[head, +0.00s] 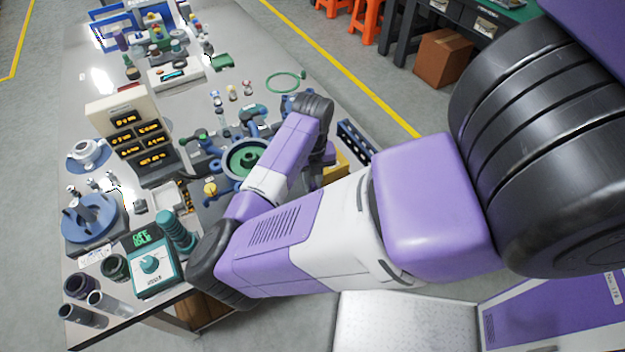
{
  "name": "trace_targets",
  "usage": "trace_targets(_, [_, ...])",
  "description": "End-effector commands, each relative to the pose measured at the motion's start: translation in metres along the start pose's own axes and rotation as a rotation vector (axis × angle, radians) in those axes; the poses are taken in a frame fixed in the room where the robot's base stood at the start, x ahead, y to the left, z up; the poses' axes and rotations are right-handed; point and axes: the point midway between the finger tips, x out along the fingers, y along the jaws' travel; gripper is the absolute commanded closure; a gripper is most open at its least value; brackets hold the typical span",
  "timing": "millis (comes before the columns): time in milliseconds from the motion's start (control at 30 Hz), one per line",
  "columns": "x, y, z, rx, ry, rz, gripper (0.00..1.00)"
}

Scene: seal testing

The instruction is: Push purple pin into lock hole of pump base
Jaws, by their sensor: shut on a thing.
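The pump base (228,182) is a blue body with a green ring, on the table left of my forearm. Its lock hole is not distinguishable. My gripper (323,168) hangs below the dark wrist at the right of the pump base, near the table's right edge. Only its dark body shows in part. My forearm hides its fingertips and the thing they are shut on. I cannot make out the purple pin, so I cannot tell its position or whether it touches the pump base.
A display stand (125,115) stands left of the pump base. A teal dial box (152,265), a blue round fixture (92,218) and several cups fill the near left. A dark slotted rack (355,142) lies right of my wrist. A green ring (283,82) lies beyond it.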

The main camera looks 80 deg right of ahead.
Motion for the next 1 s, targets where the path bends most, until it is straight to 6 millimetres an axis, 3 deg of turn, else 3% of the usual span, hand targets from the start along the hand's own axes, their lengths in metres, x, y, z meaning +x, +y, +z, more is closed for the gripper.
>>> trace_targets(867, [0.0084, 0.0002, 0.0001, 0.001, 0.0, 0.001, 1.0])
trace_targets(900, [0.0083, 0.0001, 0.0001, 0.0, 0.0, 0.001, 0.78])
trace_targets(1000, [0.0083, 0.0001, 0.0, 0.0, 0.0, 0.001, 0.58])
